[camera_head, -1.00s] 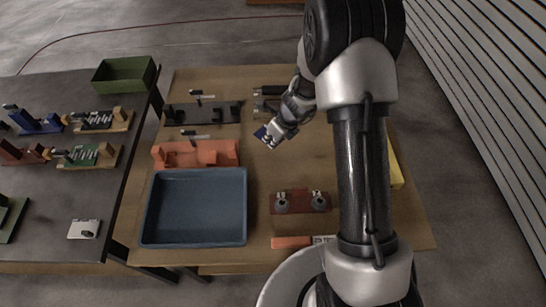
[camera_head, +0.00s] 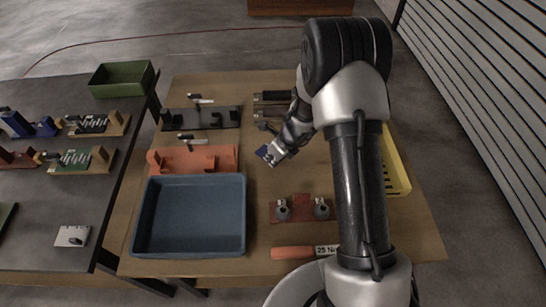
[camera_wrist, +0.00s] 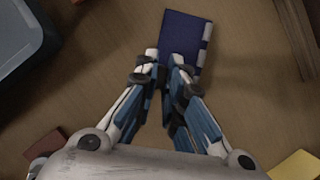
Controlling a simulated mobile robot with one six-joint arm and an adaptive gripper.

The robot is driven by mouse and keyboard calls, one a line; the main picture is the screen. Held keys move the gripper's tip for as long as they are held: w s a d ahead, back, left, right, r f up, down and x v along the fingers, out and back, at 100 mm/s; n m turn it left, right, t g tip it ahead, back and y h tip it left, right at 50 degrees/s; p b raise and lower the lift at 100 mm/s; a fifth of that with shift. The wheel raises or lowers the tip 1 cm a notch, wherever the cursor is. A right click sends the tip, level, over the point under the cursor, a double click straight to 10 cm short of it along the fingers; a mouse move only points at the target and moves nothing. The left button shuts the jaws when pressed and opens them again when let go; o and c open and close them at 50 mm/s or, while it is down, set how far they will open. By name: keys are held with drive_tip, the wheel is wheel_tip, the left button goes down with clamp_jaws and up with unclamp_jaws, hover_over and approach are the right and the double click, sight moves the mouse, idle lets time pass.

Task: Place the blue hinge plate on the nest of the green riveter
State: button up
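The blue hinge plate (camera_wrist: 186,40) is dark blue with a grey knuckled strip along its right edge in the wrist view. My gripper (camera_wrist: 167,62) is closed on its near end and holds it over the wooden table. In the head view the plate (camera_head: 263,152) sticks out to the left of my gripper (camera_head: 273,156). I cannot pick out the green riveter for sure. A dark green piece (camera_head: 5,213), cut off by the left picture edge on the dark table, may be it; its nest does not show.
The wooden table holds a blue tray (camera_head: 190,255), an orange fixture (camera_head: 195,158), a black fixture (camera_head: 200,118), a red block (camera_head: 300,208) and a yellow bin (camera_head: 397,165). The dark table (camera_head: 50,215) at left bears a green bin (camera_head: 122,78), a blue device (camera_head: 20,124) and wooden-ended fixtures (camera_head: 85,160).

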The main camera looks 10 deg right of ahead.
drive_tip(key=o, duration=0.5)
